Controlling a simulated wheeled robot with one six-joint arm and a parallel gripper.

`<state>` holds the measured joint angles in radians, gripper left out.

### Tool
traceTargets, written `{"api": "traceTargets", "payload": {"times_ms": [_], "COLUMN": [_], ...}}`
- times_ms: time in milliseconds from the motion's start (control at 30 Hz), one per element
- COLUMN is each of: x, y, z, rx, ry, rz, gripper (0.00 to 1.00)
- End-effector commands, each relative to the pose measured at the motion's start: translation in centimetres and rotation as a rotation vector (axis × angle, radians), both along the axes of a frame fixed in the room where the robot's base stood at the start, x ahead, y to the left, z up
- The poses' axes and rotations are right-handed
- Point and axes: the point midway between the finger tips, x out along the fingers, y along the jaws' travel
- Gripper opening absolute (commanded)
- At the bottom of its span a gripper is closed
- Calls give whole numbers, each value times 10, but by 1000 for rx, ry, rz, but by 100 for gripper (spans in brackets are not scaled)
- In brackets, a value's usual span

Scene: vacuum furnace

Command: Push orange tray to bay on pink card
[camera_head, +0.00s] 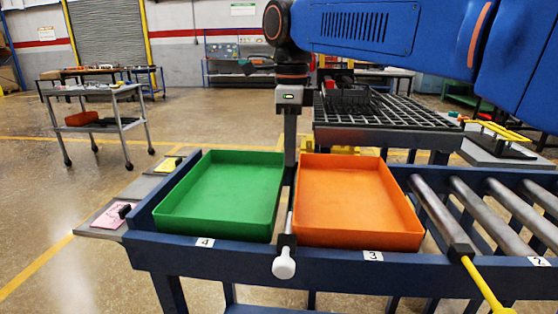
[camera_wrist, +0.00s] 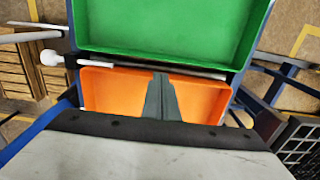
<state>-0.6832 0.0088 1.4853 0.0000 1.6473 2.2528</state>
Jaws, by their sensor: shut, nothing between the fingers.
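The orange tray (camera_head: 355,205) is empty and sits on the blue rack at the label 3. It also shows below the green tray in the wrist view (camera_wrist: 110,95). A pink card (camera_head: 112,215) lies on a grey ledge left of the rack, beside a small dark clip; its writing is too small to read. My gripper (camera_head: 290,160) points down near the boundary between the trays, toward their far end. In the wrist view its shut, empty fingers (camera_wrist: 160,76) appear over the orange tray, near its green-tray side. I cannot tell whether they touch it.
An empty green tray (camera_head: 222,195) fills the place at label 4. A rod with a white knob (camera_head: 284,265) runs between the trays. Bare metal rollers (camera_head: 480,210) lie to the right, toward label 2. A yellow card (camera_head: 168,164) lies behind the pink one. A black grid table (camera_head: 385,112) stands behind.

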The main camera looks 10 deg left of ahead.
Motion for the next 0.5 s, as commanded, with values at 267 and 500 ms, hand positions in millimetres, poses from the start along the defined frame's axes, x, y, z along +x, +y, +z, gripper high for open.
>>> {"api": "traceTargets", "payload": {"times_ms": [267, 500], "x": [-1, 0], "y": [0, 0], "z": [-47, -75], "rx": [-2, -1], "ry": [2, 1], "rz": [1, 1], "gripper": [0, 0]}}
